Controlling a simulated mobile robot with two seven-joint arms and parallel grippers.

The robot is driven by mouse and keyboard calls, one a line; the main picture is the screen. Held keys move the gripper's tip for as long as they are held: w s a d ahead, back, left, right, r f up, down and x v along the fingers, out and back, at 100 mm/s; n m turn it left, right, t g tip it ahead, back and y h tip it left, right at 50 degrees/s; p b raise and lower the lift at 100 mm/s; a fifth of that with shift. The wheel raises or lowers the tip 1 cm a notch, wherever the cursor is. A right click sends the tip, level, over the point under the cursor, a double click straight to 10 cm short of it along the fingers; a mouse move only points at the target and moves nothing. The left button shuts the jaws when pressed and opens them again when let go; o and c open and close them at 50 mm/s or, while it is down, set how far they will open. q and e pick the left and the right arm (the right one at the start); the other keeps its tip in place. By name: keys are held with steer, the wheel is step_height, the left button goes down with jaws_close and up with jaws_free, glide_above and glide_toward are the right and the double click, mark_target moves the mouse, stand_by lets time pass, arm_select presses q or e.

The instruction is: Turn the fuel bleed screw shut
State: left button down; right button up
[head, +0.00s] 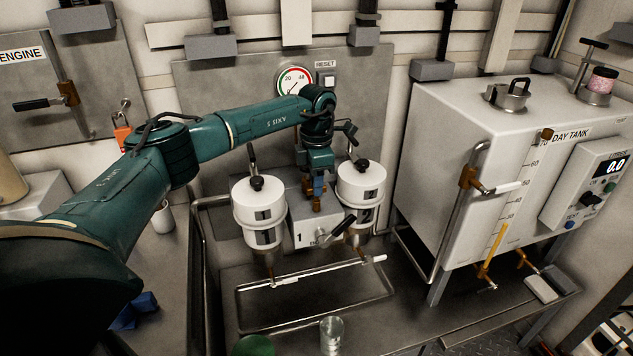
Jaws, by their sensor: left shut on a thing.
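The fuel filter unit has a grey block (303,222) between two white canisters, canister 1 (259,213) on the left and canister 2 (361,190) on the right. My left gripper (317,197) points down between the canisters and is shut at the top of the block. It is on a small brass part there, which appears to be the fuel bleed screw (317,206). The fingers hide most of the screw, so how far it is turned cannot be told. My right gripper is out of view.
A black-handled lever (343,225) sticks out of the block's front, close to my gripper. A drip tray (262,325) lies below with a glass (331,335) in front. The white day tank (450,150) stands right; a gauge (294,81) is on the wall behind.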

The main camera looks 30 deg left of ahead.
arm_select(q)
steer(key=shift+r, duration=0.1)
steer(key=c, duration=1.5)
jaws_free()
step_height(320, 180, up, 13)
steer(key=shift+r+b, duration=0.1)
steer(key=shift+b, duration=0.45)
